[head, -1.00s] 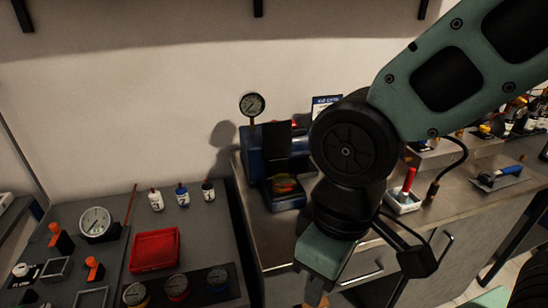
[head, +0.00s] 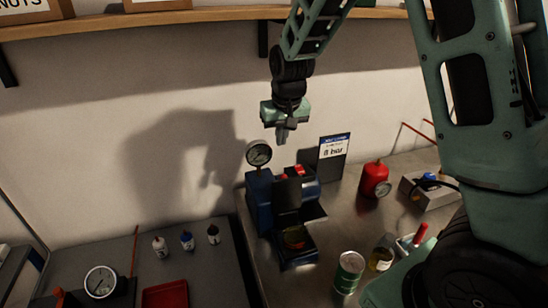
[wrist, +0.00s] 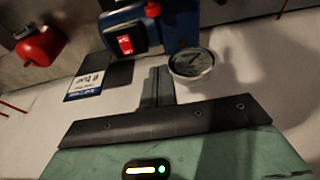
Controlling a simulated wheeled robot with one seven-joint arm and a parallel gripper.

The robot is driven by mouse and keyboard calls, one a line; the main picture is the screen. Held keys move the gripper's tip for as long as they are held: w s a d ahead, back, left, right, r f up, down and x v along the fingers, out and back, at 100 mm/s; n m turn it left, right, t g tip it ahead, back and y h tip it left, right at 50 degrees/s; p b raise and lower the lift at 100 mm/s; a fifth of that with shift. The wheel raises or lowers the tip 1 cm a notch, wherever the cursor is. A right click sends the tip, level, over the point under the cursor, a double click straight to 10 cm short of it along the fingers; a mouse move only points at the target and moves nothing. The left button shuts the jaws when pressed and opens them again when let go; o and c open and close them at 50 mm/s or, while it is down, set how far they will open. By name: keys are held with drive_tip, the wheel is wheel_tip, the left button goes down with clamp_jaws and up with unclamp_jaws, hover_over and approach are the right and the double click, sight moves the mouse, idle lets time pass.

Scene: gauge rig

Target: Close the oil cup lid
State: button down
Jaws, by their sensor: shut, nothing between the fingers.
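The blue gauge rig (head: 259,200) stands on the metal bench, with a round dial gauge (head: 259,154) on top at its left. My gripper (head: 283,136) is shut and empty, pointing down, above and behind the rig in the head view. In the wrist view its fingers (wrist: 158,86) are together beside the gauge (wrist: 190,64), and a red rocker switch (wrist: 125,45) shows on the rig.
A sign card (head: 334,146) stands behind the rig at right. A red tank with a dial (head: 375,180), a green-white can (head: 348,272) and a small jar (head: 381,259) are further right. Several small bottles (head: 187,241) and a red tray (head: 165,296) are on the left bench. A shelf runs above.

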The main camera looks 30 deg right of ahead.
sight(285, 192)
drive_tip(key=p+x, duration=0.2)
drive_tip(key=x, duration=0.7)
drive_tip(key=shift+s, duration=0.15)
drive_tip(key=shift+s+a+p, duration=0.2)
drive_tip(key=shift+s+p, duration=0.45)
drive_tip(key=shift+s, duration=0.35)
drive_tip(key=shift+s+a+p, duration=0.25)
drive_tip(key=shift+s+p, duration=0.4)
drive_tip(key=shift+s, duration=0.3)
